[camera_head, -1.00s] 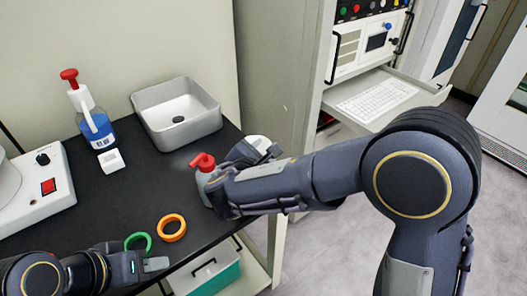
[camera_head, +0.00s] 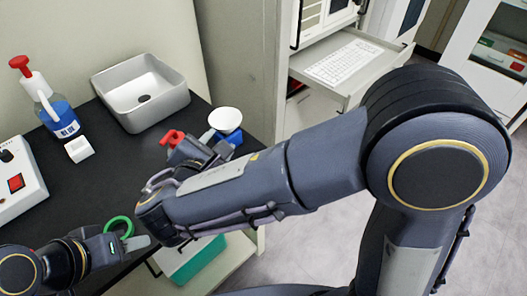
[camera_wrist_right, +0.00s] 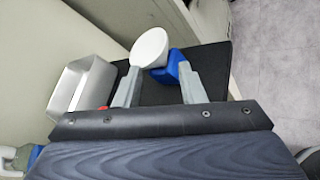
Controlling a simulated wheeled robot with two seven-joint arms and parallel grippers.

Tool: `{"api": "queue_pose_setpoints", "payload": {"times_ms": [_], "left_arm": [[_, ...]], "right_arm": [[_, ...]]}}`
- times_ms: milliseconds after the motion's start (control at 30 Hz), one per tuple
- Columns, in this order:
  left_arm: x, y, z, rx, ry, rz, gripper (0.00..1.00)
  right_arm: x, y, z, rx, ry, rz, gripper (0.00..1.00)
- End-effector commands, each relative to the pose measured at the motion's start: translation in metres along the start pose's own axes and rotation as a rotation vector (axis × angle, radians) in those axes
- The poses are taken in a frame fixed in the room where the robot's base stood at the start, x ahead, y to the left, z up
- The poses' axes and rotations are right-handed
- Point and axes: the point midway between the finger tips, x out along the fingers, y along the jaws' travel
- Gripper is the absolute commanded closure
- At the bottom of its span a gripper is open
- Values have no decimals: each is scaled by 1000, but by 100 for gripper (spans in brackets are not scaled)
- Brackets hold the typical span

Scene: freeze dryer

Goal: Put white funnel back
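The white funnel (camera_head: 225,119) shows its round white mouth near the right end of the black bench, beside a blue block (camera_head: 233,137). Both also show in the right wrist view, the funnel (camera_wrist_right: 149,47) left of the block (camera_wrist_right: 178,66). I cannot tell whether the funnel rests on the block. My right gripper (camera_wrist_right: 159,69) has its two fingers well apart. They point toward the funnel and block, with nothing clearly clamped; the right tip overlaps the block in view. My left gripper (camera_head: 138,243) is low at the bench's front, by a green ring (camera_head: 119,227); its finger gap is unclear.
A grey sink basin (camera_head: 141,95) stands at the back. A red-capped bottle (camera_head: 55,117), a small white box (camera_head: 79,149) and a white device (camera_head: 20,180) are on the left. A red nozzle (camera_head: 172,137) shows behind my right arm. The bench middle is clear.

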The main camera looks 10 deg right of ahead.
Motion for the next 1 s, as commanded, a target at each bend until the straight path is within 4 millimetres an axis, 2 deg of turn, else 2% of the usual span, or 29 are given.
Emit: {"api": "queue_pose_setpoints", "payload": {"times_ms": [167, 233, 267, 367, 433, 500, 600, 700, 833, 900, 1000], "left_arm": [[0, 0, 0, 0, 0, 0, 64], [0, 0, 0, 0, 0, 0, 64], [0, 0, 0, 0, 0, 0, 64], [0, 0, 0, 0, 0, 0, 64], [0, 0, 0, 0, 0, 0, 64], [0, 0, 0, 0, 0, 0, 64], [0, 0, 0, 0, 0, 0, 64], [0, 0, 0, 0, 0, 0, 64], [0, 0, 0, 0, 0, 0, 64], [0, 0, 0, 0, 0, 0, 64], [0, 0, 0, 0, 0, 0, 64]], "right_arm": [[0, -1, 1, 4, 1, -5, 64], [6, -9, 8, 32, 11, -39, 64], [10, -17, 14, 58, 18, -69, 64], [29, -62, 42, 214, 65, -240, 64], [39, -110, 64, 391, 111, -411, 64], [38, -160, 80, 612, 158, -591, 64], [21, -220, 89, 962, 215, -821, 64], [-4, -259, 89, 1344, 253, -1004, 64], [-33, -278, 84, 1824, 284, -1146, 64], [-43, -279, 84, 2040, 295, -1178, 64], [-51, -277, 85, 2263, 307, -1192, 64]]}}
